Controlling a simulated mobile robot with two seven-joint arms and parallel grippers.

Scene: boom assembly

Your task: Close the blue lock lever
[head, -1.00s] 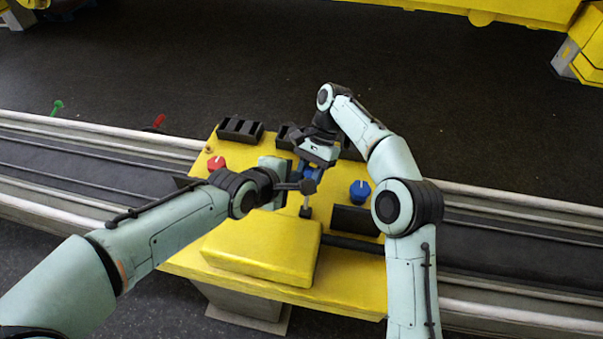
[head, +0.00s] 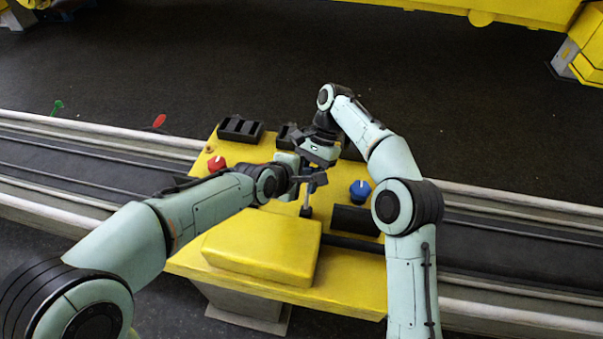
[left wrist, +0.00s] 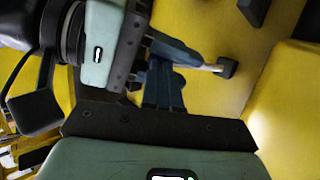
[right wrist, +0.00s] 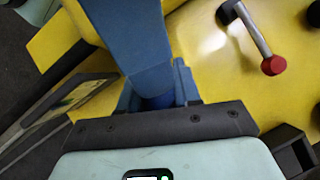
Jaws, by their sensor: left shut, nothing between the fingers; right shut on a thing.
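In the right wrist view a broad blue bar (right wrist: 130,40) runs down to blue side pieces at my right fingers. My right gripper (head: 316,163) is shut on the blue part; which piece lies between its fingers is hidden. My left gripper (head: 300,179) is shut and empty, close beside the blue part. Whether it touches is unclear.
A metal rod with a black end (head: 306,211) stands just in front. A red knob (head: 217,163) is left and a blue knob (head: 360,190) right. Black holders (head: 240,129) line the back edge. A raised yellow block (head: 262,250) fills the front.

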